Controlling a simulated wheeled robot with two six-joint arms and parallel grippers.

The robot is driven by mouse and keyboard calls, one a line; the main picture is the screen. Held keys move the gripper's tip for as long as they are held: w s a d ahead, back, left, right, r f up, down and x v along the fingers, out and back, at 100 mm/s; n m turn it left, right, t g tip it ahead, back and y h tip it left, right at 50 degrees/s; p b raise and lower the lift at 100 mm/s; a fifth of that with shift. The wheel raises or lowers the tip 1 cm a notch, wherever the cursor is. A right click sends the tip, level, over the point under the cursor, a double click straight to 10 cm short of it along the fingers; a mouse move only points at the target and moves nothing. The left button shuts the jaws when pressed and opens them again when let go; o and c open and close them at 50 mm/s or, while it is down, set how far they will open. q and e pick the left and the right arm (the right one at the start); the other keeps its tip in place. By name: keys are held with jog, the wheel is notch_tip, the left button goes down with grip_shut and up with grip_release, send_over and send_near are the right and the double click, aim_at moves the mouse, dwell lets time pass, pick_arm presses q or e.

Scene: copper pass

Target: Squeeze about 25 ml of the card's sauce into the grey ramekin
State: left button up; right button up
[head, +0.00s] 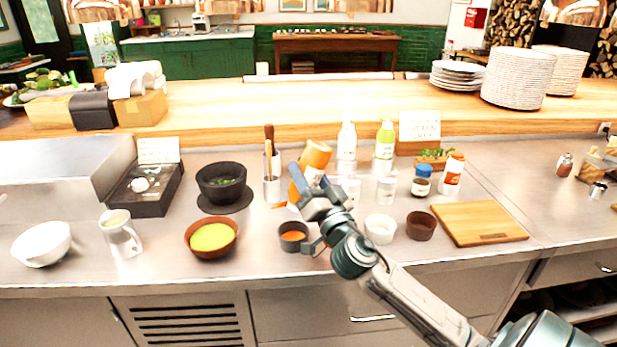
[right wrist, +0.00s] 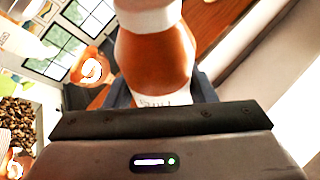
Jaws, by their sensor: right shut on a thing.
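My right gripper (head: 303,183) is shut on an orange squeeze bottle (head: 316,154). The bottle is tilted, its wide end up and right, its lower end down and left. In the right wrist view the orange bottle (right wrist: 155,60) fills the space between the fingers, its label partly hidden. The grey ramekin (head: 293,246) stands on the counter just below the bottle, with orange sauce inside. Whether sauce is flowing I cannot tell. A white card (head: 420,124) stands at the back right; its writing is too small to read. My left gripper is not in view.
White-labelled (head: 347,140) and green (head: 385,140) bottles stand behind my gripper. A white ramekin (head: 380,229) and brown ramekin (head: 421,226) stand right of it. A terracotta bowl (head: 211,252) of yellow-green stuff stands left. A wooden board (head: 478,224) lies right.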

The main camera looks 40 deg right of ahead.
notch_tip(320, 180, up, 2)
jog(key=shift+r+p, duration=0.1)
jog(key=shift+p, duration=0.25)
